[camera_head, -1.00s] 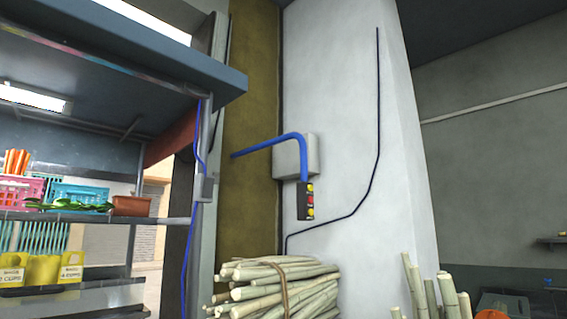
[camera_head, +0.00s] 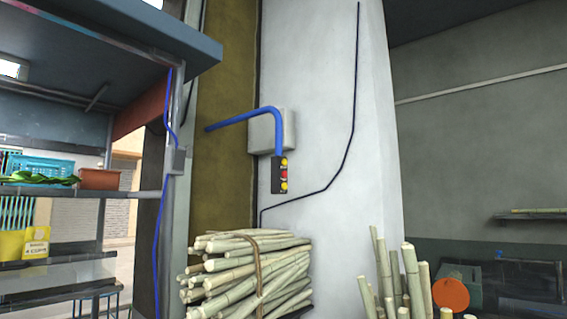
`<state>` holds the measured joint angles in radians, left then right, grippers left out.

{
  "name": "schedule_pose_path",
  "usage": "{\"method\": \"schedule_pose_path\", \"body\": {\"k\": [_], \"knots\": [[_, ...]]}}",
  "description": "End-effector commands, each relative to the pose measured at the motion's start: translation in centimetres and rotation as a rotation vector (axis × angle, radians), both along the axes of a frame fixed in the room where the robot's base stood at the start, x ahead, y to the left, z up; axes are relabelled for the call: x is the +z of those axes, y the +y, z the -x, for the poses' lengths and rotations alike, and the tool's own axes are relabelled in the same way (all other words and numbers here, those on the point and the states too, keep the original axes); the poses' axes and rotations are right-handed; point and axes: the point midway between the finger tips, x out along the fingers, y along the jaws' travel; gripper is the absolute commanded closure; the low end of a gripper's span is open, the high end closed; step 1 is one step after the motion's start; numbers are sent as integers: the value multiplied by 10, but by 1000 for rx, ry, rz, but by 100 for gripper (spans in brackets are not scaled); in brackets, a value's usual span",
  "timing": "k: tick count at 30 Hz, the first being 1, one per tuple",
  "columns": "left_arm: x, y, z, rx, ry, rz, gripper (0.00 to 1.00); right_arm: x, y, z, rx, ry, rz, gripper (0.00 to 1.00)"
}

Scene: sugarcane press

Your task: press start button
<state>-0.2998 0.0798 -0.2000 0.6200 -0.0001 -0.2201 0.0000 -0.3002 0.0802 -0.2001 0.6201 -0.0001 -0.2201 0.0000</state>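A small dark control box (camera_head: 279,175) is fixed on the white pillar. It carries a yellow button at the top (camera_head: 284,162), a red button in the middle (camera_head: 284,174) and a yellow button at the bottom (camera_head: 284,186). Any labels are too small to read, so I cannot tell which one is the start button. A thick blue conduit (camera_head: 240,116) runs down into the top of the box. Neither of my grippers is in view.
A tied bundle of sugarcane (camera_head: 245,275) lies below the control box. More canes (camera_head: 412,285) stand upright at the right, beside an orange disc (camera_head: 450,294). A shelf unit (camera_head: 110,195) with baskets is at the left. A grey box (camera_head: 268,131) sits behind the conduit.

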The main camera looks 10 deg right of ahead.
Motion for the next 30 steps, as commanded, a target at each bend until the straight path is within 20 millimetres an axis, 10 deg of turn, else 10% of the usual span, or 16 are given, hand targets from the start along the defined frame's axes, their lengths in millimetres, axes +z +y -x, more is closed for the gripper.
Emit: {"method": "schedule_pose_path", "body": {"k": [8,16,30], "knots": [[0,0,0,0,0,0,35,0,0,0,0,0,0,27],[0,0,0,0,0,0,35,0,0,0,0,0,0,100],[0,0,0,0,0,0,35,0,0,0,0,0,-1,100]]}}
